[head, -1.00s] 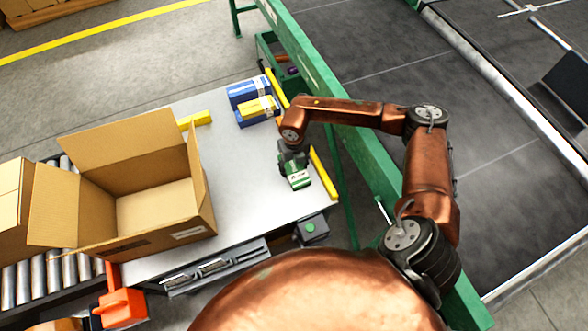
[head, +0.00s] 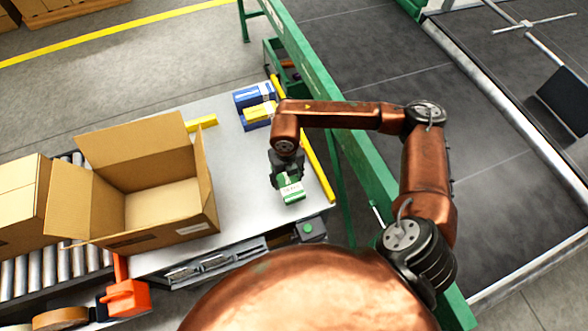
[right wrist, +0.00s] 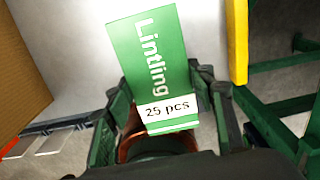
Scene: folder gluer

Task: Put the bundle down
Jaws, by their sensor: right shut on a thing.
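The bundle is a green pack (head: 291,190) with a white label. In the right wrist view the pack (right wrist: 148,60) reads "Lintling" and "25 pcs". My right gripper (head: 286,177) is shut on one end of it, with a dark finger at each side in the right wrist view (right wrist: 168,108). The pack is over the right front part of the grey table (head: 240,180), to the right of an open carton (head: 165,236). I cannot tell whether its underside touches the table. My left gripper is not in view.
Blue packs (head: 250,96), one with a yellow pack (head: 260,112) on it, stand at the back of the table. A yellow rail (head: 318,170) runs along the right edge, beside a green frame (head: 370,180). The table between carton and gripper is clear.

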